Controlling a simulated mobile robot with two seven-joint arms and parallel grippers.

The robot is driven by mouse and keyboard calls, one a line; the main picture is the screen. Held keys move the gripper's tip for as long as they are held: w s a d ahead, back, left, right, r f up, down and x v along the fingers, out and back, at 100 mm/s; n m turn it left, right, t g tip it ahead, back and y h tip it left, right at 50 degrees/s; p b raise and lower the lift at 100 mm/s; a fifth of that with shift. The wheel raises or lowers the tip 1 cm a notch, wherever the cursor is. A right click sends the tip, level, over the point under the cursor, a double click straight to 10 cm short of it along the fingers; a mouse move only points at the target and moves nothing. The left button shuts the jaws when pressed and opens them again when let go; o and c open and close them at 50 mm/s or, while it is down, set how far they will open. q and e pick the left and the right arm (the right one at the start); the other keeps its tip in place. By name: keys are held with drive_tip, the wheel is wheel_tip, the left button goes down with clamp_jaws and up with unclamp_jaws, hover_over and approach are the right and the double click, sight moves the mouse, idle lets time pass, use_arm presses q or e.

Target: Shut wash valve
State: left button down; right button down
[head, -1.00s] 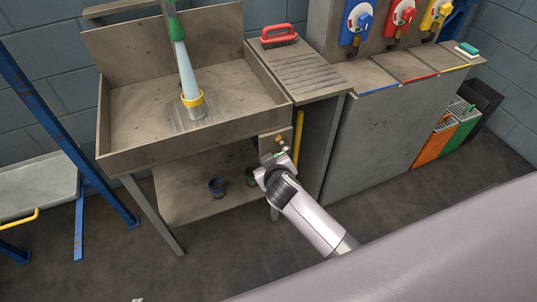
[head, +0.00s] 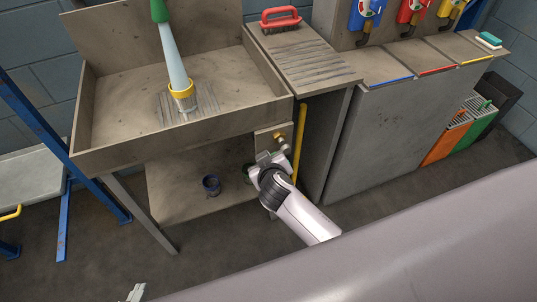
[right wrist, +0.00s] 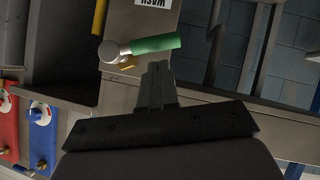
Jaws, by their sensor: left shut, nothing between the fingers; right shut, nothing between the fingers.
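The wash valve has a green lever handle (right wrist: 155,44) and a round metal body (right wrist: 109,51) in the right wrist view, below an upside-down WASH label (right wrist: 154,2). The handle points right, roughly level in that picture. In the head view the brass valve (head: 281,139) sits on a plate at the sink's right front. My right gripper (right wrist: 157,66) is shut and empty, its tips close to the handle; I cannot tell whether they touch. In the head view my right arm hides the handle. My left gripper (head: 137,291) is shut at the bottom left edge, far from the valve.
A yellow upright pipe (head: 300,135) is close right of the valve. A grey cabinet (head: 385,125) stands further right. A red brush (head: 281,18) lies on the drainboard. Floor before the sink is clear.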

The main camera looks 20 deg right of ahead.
use_arm(q)
drive_tip(key=shift+w+d+f+b, duration=0.25)
drive_tip(key=shift+d+f+b, duration=0.05)
drive_tip(key=shift+d+f, duration=0.2)
use_arm(e)
drive_tip(key=shift+w+d+f, duration=0.1)
drive_tip(key=shift+d+f, duration=0.05)
drive_tip(key=shift+f, duration=0.4)
use_arm(q)
drive_tip(key=shift+a, duration=0.2)
drive_tip(key=shift+a+f, duration=0.15)
drive_tip(key=shift+a, duration=0.65)
use_arm(e)
drive_tip(key=shift+f, duration=0.15)
